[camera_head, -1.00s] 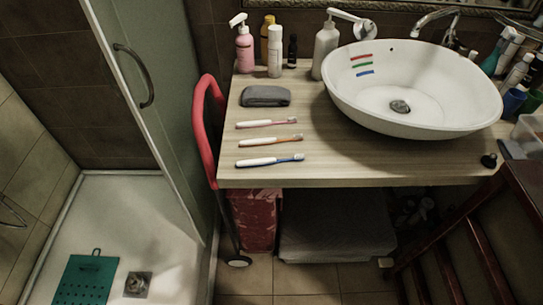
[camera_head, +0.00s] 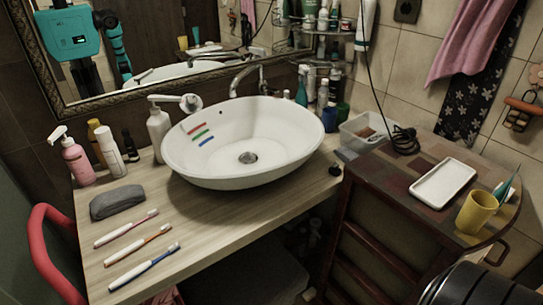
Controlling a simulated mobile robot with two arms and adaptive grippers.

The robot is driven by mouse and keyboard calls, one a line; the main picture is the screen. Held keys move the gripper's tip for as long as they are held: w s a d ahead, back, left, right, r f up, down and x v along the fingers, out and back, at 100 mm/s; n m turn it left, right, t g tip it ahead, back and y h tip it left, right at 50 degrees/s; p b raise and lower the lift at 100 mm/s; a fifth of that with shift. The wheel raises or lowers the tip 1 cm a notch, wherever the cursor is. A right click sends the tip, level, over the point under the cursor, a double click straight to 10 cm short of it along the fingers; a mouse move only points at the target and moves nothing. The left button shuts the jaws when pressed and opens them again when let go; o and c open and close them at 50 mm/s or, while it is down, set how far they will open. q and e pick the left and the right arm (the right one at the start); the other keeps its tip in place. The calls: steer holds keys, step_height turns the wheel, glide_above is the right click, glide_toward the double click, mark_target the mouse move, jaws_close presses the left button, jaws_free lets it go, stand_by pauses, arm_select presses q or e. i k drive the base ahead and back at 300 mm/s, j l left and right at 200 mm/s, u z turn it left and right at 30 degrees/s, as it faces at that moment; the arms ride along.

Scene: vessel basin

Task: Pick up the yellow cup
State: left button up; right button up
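The yellow cup (camera_head: 476,212) stands upright near the right end of the dark wooden cabinet top, at the right of the head view. A thin teal and white item (camera_head: 507,188) shows at or just behind its right rim; I cannot tell whether it is inside the cup. Neither of my grippers shows directly in the view. The mirror at the upper left reflects a teal robot body and arm, but no gripper can be made out there.
A white tray (camera_head: 443,184) lies just left of the cup. A coiled black cable (camera_head: 404,140) and a clear plastic box (camera_head: 365,131) are farther back. The white basin (camera_head: 243,176) and toothbrushes (camera_head: 144,267) occupy the wooden counter. A black ribbed object (camera_head: 480,287) is in front, below the cup.

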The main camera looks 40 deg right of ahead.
mark_target(475, 214)
steer(key=l+z, duration=0.15)
steer(key=z, duration=2.35)
